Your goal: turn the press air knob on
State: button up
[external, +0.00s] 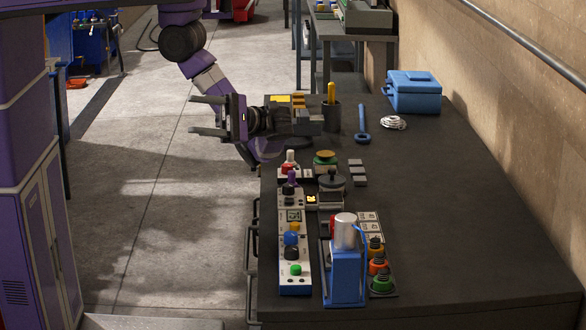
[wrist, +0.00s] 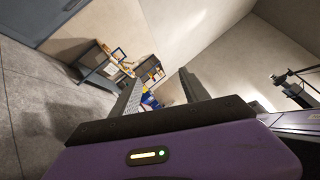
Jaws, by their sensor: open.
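A blue press (external: 346,273) with a silver cylinder (external: 345,231) on top stands at the near end of the dark bench. A narrow white control panel (external: 286,276) lies along its left side. It carries a blue knob (external: 291,238), a black knob (external: 291,253), a green button (external: 295,269) and a small display (external: 294,216). No readable label shows which is the press air knob. My gripper (external: 205,115) is open and empty, beyond the panel at the bench's left edge. Its fingers point left, away from the bench; the wrist view also shows them apart (wrist: 160,90).
A black cup with a yellow tool (external: 331,95), a blue wrench (external: 362,124), a white coil (external: 393,123) and a blue toolbox (external: 414,92) stand farther back. Orange and green knobs (external: 379,268) sit right of the press. The bench's right side is clear.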

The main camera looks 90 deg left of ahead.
jog(key=s+d+f+m+t+y, duration=0.2)
jog(key=d+f+m+t+y, duration=0.1)
jog(key=f+y, duration=0.25)
jog(key=n+t+y+p, duration=0.1)
jog(key=t+y, duration=0.8)
jog(key=t, duration=0.4)
send_over(291, 233)
jog(key=shift+h, duration=0.25)
jog(key=f, duration=1.7)
jog(key=shift+w+f, duration=0.15)
jog(key=shift+w, duration=0.2)
jog(key=shift+a+f, duration=0.15)
jog(key=shift+f, duration=0.1)
jog(key=f, duration=0.2)
jog(key=f+p, duration=0.1)
jog(key=f, duration=0.2)
jog(key=f+p, duration=0.1)
jog(key=f, duration=0.1)
jog(key=shift+s+f, duration=0.15)
jog(key=shift+s, duration=0.1)
jog(key=shift+c, duration=0.4)
grip_shut()
